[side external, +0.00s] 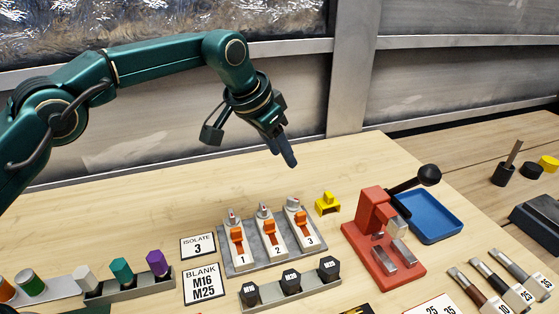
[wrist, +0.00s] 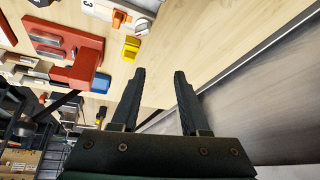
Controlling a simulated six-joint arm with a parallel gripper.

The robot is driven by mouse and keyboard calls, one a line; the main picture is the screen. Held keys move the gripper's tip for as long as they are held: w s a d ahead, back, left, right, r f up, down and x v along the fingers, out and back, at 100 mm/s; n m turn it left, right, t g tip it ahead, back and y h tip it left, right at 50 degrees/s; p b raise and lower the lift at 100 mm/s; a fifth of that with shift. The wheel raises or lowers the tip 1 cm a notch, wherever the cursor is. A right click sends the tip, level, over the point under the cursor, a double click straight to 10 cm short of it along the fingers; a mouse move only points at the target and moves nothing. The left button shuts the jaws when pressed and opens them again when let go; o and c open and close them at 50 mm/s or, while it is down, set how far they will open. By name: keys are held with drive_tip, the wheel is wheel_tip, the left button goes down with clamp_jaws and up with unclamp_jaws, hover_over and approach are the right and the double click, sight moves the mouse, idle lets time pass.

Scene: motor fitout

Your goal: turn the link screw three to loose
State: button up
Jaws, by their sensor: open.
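A grey block (side external: 239,267) carries three numbered white links with orange levers. Link three (side external: 308,240) is at its right end, with a silver screw (side external: 293,204) at its far end. In the wrist view the screw (wrist: 142,25) is at the top, beside the orange lever (wrist: 119,18). Whether the screw is tight or loose I cannot tell. My gripper (side external: 285,160) hangs above and behind the block, apart from it. In the wrist view my gripper (wrist: 160,74) is open and empty, its two dark fingers spread.
A yellow piece (side external: 327,205) stands right of link three. A red press (side external: 372,223) with a black-knobbed lever and a blue tray (side external: 432,218) are further right. Cards, black caps and coloured plugs lie in front and left. The table behind the block is clear.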

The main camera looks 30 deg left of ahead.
drive_tip(key=w+a+t, duration=0.2)
drive_tip(key=t, duration=0.1)
drive_tip(key=w+a+n+t, duration=0.1)
drive_tip(key=a, duration=0.1)
drive_tip(key=shift+f+t, duration=0.3)
drive_tip(key=shift+t, duration=0.1)
drive_tip(key=shift+s, duration=0.1)
idle(0.3)
